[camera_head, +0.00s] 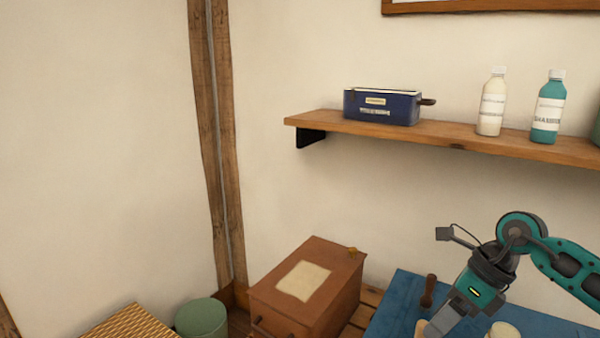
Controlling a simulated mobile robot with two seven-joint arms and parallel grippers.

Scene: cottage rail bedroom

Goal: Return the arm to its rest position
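My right arm comes in from the right, teal and dark grey, bent at the elbow and pointing down. Its gripper (438,324) is low in the picture, over or at a blue surface (400,300). Its fingertips are near the bottom edge and I cannot make out whether they are apart. A small tan thing (420,327) shows beside the gripper; I cannot tell whether they touch. My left gripper is not in view.
A wooden wall shelf (455,140) holds a dark blue box (382,107), a white bottle (491,105) and a teal bottle (547,110). A brown-handled object (428,290) and a cream round object (503,331) flank the arm. A wooden chest (335,270) stands left.

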